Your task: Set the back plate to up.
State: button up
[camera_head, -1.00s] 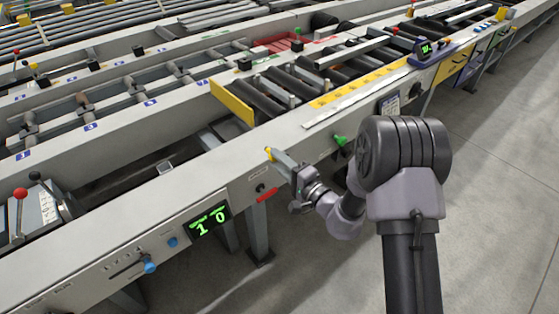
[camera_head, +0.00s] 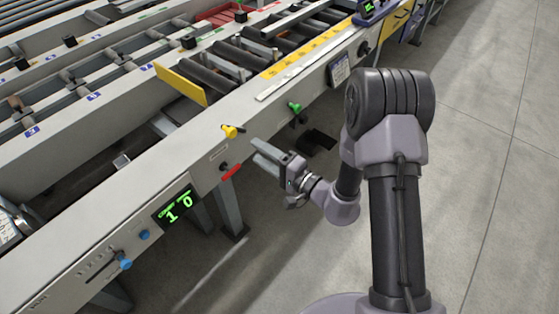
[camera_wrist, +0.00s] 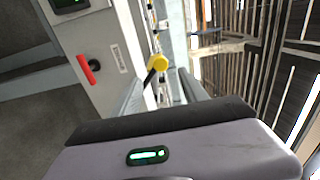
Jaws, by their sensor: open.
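A yellow plate (camera_head: 181,84) stands on edge across the near left end of the black roller bed; I cannot tell for certain that it is the back plate. A yellow-knobbed lever (camera_head: 229,131) sticks out of the grey front rail below and right of it. My gripper (camera_head: 262,152) is open and empty, just right of the knob and apart from it. In the wrist view the yellow knob (camera_wrist: 158,62) on its dark stem lies ahead, between the lines of my two open fingers (camera_wrist: 160,92). The palm housing hides the finger bases.
A red handle (camera_head: 230,171) sits below the yellow knob, and a green one (camera_head: 294,107) further along the rail. A green-lit display (camera_head: 178,205) and blue knobs (camera_head: 124,261) are at the left. The floor right of my arm is clear.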

jog(key=v, duration=0.8)
jog(key=shift+p, duration=0.35)
jog(key=s+a+r+n+g, duration=0.3)
jog(key=s+r+g, duration=0.3)
jog(key=s, duration=0.1)
jog(key=s+a+r+n+g, duration=0.3)
jog(key=s+r+g, duration=0.3)
jog(key=s+r, duration=0.1)
jog(key=s+d+r+t+h, duration=0.2)
jog(key=s+d+t+h, duration=0.1)
jog(key=s+d+h, duration=0.5)
jog(key=w+d+r+m+t+h, duration=0.2)
jog(key=d+r+m+t+h, duration=0.1)
jog(key=d, duration=0.4)
jog(key=shift+d+r+t+h, duration=0.3)
jog(key=shift+r+t+h, duration=0.1)
jog(key=shift+h, duration=0.2)
